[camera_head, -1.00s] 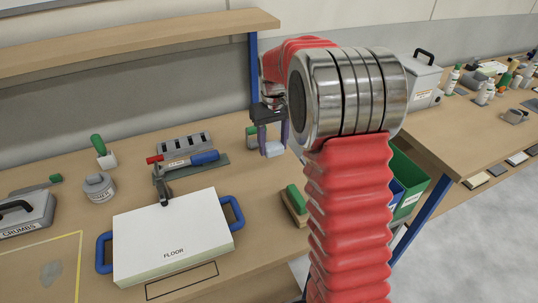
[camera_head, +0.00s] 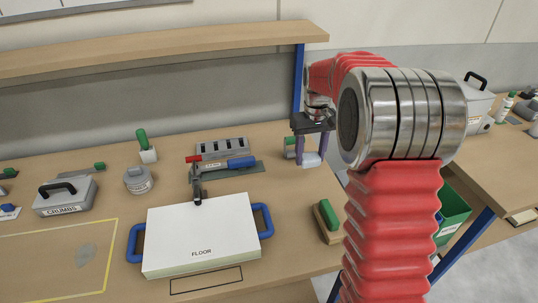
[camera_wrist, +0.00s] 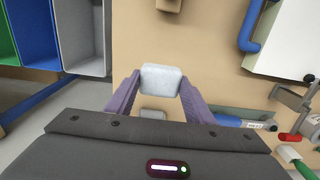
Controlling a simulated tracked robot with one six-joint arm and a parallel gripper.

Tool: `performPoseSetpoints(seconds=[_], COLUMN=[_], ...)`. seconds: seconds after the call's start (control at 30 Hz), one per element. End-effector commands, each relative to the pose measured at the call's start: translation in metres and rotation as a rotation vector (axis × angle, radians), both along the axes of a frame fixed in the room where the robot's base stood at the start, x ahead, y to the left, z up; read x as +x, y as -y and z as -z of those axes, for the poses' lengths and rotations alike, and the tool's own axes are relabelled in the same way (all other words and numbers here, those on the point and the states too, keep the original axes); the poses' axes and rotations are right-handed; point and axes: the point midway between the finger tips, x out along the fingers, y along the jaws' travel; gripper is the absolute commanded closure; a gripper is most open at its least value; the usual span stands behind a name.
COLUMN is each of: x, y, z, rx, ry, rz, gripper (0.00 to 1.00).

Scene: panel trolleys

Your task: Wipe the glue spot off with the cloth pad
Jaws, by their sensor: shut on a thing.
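The cloth pad is a small pale block; in the wrist view the pad (camera_wrist: 160,80) sits between my two purple fingers. In the head view the pad (camera_head: 311,160) hangs at the tips of my gripper (camera_head: 310,154), over the back right part of the bench. My gripper also shows in the wrist view (camera_wrist: 159,88), shut on the pad. The glue spot looks to be the grey patch (camera_head: 86,254) inside a yellow outline at the bench's front left. My gripper is far to its right. The wrist view does not show the spot.
A white FLOOR panel (camera_head: 203,235) with blue handles lies between pad and spot. Behind it are a blue-handled clamp (camera_head: 240,162), a grey pot (camera_head: 138,179) and a slotted block (camera_head: 222,148). A CRUMBS box (camera_head: 65,196) stands left. A green-handled brush (camera_head: 327,220) lies right. A shelf (camera_head: 150,48) overhangs the back.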

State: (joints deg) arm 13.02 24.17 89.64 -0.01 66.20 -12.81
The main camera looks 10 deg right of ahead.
Motion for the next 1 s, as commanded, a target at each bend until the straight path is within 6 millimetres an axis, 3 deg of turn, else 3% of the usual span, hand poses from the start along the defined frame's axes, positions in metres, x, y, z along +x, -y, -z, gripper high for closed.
performPoseSetpoints(seconds=[0.17, 0.4, 0.5, 0.63, 1.0], x=[0.001, -0.004, -0.008, -0.01, -0.01], y=[-0.03, -0.1, -0.121, -0.132, -0.132], z=[0.002, 0.008, 0.01, 0.011, 0.011], rx=[0.0, 0.0, 0.0, 0.0, 0.0], ry=[-0.001, 0.0, -0.001, 0.001, 0.0], rz=[-0.006, -0.01, -0.007, -0.004, -0.003], gripper=[0.7, 0.7, 0.7, 0.7, 0.7])
